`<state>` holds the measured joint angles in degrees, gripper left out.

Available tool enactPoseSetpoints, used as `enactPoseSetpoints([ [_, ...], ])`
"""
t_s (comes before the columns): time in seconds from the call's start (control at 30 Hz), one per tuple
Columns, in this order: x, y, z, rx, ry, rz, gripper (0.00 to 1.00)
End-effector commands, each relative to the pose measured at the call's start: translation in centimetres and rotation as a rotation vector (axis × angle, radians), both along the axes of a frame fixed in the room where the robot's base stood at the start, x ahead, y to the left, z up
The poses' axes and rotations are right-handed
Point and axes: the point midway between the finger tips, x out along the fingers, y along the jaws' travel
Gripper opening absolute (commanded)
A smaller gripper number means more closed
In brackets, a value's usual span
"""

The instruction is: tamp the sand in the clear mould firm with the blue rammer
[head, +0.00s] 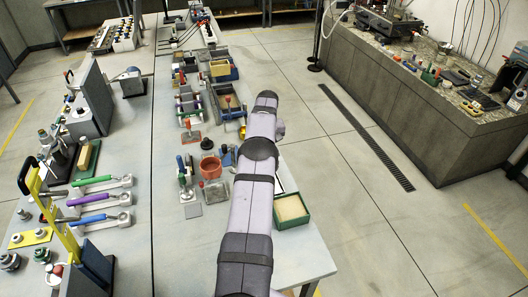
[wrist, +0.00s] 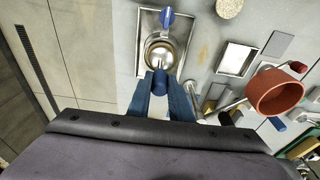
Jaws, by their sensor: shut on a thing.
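My gripper (wrist: 160,88) has two blue fingers, seen in the wrist view. It is shut on the blue rammer (wrist: 158,79), whose blue rounded end shows between the fingertips. Just beyond, a round, shiny, clear-looking rim with a tan inside, seemingly the mould (wrist: 161,53), stands in a shallow metal tray (wrist: 143,24). The rammer's end overlaps the near edge of the mould in the picture. I cannot tell whether they touch, and the rammer's lower end is hidden. In the head view my arm hides the gripper and the mould.
An orange pot (wrist: 277,92) stands to the right in the wrist view and shows in the head view (head: 210,167). A square metal pan (wrist: 237,57) lies near it. A green box of sand (head: 291,209) stands right of my arm.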

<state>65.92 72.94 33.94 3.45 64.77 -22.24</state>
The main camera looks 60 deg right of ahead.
Motion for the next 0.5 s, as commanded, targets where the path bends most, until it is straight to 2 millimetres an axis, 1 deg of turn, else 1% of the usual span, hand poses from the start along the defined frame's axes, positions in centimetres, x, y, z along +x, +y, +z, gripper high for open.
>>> enactPoseSetpoints([
  [0.07, -0.1, 0.3, 0.2, 0.011, 0.005, 0.001, 0.00],
  [0.5, 0.0, 0.1, 4.4, 0.002, 0.001, 0.000, 0.00],
])
